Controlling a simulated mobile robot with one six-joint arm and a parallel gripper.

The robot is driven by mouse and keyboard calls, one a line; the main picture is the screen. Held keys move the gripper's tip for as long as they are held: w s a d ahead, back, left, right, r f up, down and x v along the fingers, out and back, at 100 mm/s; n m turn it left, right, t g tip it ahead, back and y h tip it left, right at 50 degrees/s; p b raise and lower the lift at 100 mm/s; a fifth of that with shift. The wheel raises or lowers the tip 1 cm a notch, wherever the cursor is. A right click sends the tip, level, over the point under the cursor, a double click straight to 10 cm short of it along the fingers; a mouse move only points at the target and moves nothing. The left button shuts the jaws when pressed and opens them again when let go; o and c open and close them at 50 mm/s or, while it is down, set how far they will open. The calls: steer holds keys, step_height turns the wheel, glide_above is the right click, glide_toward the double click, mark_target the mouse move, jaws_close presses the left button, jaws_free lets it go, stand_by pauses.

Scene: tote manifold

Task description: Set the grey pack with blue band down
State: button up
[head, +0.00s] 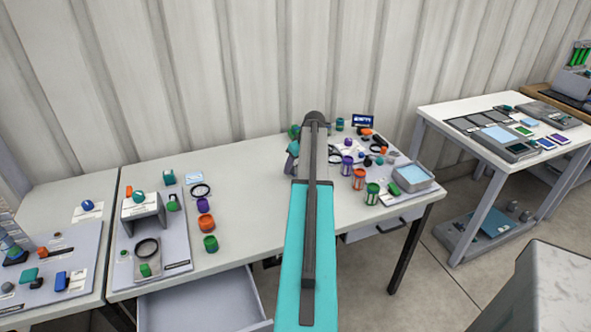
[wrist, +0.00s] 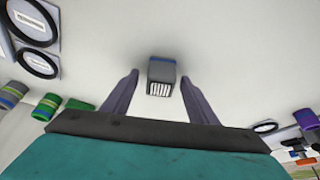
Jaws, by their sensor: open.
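The grey pack with the blue band (wrist: 162,70) is in the wrist view, upper middle, against the pale tabletop. A striped black-and-white label shows on its near face. My gripper (wrist: 159,78) is open, with one purple-grey finger on each side of the pack. A gap shows between the pack and each finger. The pack appears to rest on the tabletop; its underside is hidden.
The table (head: 245,165) has bare surface around the pack. Green cylinders (wrist: 47,106) and black rings (wrist: 36,62) lie left in the wrist view. An orange can (head: 359,179), a green can (head: 371,194) and a grey tray (head: 430,183) stand right. An open drawer (head: 200,303) juts out below.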

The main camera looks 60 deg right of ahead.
mark_target(295, 164)
steer(key=c, duration=1.3)
steer(key=shift+o, duration=0.2)
steer(key=shift+r, duration=0.1)
steer(key=shift+r+b, duration=0.6)
steer(key=shift+r, duration=0.9)
steer(key=shift+s+a+r, duration=0.15)
steer(key=shift+s+a, duration=0.05)
steer(key=s+a+b, duration=0.1)
steer(key=s+a, duration=0.2)
steer(key=s, duration=0.1)
steer(key=s+a+r+b, duration=0.1)
steer(key=s+a, duration=0.2)
steer(key=s+a+b, duration=0.1)
steer(key=s+a, duration=0.3)
steer(key=shift+s+a+r, duration=0.1)
steer(key=shift+s+r, duration=0.15)
steer(key=shift+s, duration=0.05)
